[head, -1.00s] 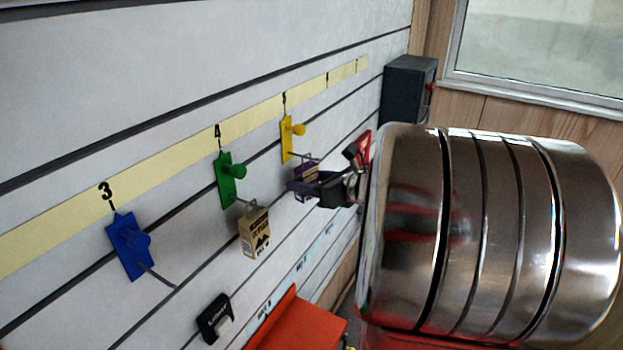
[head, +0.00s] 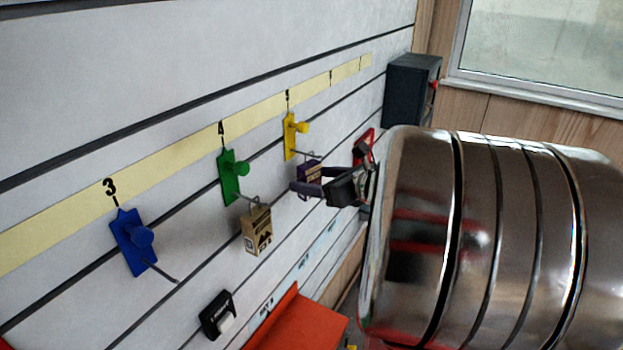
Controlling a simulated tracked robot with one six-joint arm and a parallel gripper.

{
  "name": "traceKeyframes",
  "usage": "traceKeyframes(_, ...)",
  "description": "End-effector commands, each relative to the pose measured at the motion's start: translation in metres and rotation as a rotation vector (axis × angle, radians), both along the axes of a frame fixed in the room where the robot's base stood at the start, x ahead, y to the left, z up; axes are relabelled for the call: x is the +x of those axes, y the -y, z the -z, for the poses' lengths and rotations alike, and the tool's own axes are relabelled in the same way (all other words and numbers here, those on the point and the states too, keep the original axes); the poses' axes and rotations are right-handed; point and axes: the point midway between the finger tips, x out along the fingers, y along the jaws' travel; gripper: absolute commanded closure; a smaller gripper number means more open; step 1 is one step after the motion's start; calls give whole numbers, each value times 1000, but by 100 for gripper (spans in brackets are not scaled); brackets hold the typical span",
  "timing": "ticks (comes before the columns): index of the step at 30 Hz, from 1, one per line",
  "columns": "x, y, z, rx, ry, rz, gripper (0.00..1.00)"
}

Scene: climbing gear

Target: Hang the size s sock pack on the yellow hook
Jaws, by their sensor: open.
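The yellow hook (head: 290,136) is fixed to the slatted wall under the number 5, its wire prong pointing out and down. A small purple pack (head: 309,176) with a pale label hangs at that prong; its size mark is too small to read. My gripper (head: 308,187) is beside the purple pack, its dark fingers open around or just in front of its lower part. Whether the fingers touch the pack I cannot tell. My large shiny arm link hides the area to the right.
A green hook (head: 229,178) holds a tan pack (head: 257,231). A blue hook (head: 132,243) is empty. A black item (head: 218,315) sits on the lower wall by an orange surface (head: 297,324). A dark box (head: 411,90) stands at the wall's right end.

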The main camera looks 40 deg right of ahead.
Motion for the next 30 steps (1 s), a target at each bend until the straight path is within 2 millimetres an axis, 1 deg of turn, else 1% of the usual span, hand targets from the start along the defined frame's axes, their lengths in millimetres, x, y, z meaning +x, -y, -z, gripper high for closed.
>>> traceKeyframes(9,-42,4,-16,-3,0,3,35)
traceKeyframes(21,-92,8,-34,-1,0,3,35)
traceKeyframes(25,-103,9,-38,-1,0,2,35)
traceKeyframes(30,-110,9,-41,-1,-1,0,35)
